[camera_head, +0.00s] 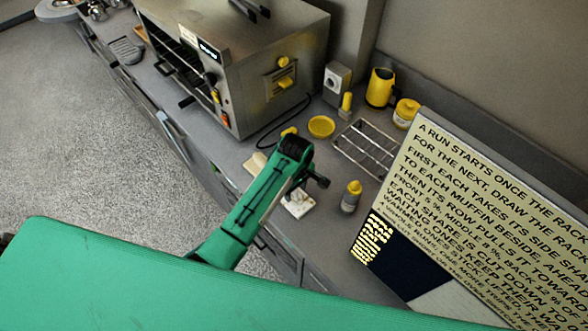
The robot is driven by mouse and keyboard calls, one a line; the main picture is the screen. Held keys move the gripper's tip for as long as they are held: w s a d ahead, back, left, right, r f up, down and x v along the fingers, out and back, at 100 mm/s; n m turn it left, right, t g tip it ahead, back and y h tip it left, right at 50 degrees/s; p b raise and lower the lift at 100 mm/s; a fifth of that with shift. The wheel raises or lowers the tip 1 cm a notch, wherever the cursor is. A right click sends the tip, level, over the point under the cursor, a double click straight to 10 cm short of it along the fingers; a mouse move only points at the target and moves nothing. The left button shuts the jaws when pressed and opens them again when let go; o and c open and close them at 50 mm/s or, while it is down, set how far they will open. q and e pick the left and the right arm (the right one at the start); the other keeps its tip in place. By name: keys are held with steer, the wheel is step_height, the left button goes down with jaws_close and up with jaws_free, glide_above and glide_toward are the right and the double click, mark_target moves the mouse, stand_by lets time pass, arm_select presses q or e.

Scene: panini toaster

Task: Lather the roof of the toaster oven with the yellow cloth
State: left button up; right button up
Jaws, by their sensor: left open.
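The toaster oven (262,82) is a large steel box on the grey counter at the upper middle, with its roof (225,28) facing up and partly cut by the top edge. A pale yellowish flat item (256,163) lies on the counter, partly behind my left arm; I cannot tell whether it is the yellow cloth. My left gripper (319,181) is over the counter in front of the oven, apart from it. It is open, and I see nothing held in it. My right gripper is not in view.
A large text board (480,215) fills the right side. Dark tongs-like handles (250,9) lie on the roof.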

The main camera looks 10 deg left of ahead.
mark_target(296, 191)
arm_select(q)
steer(key=shift+f, duration=0.75)
steer(key=shift+s, duration=0.1)
steer(key=shift+c, duration=0.6)
jaws_close()
steer(key=shift+r, duration=3.1)
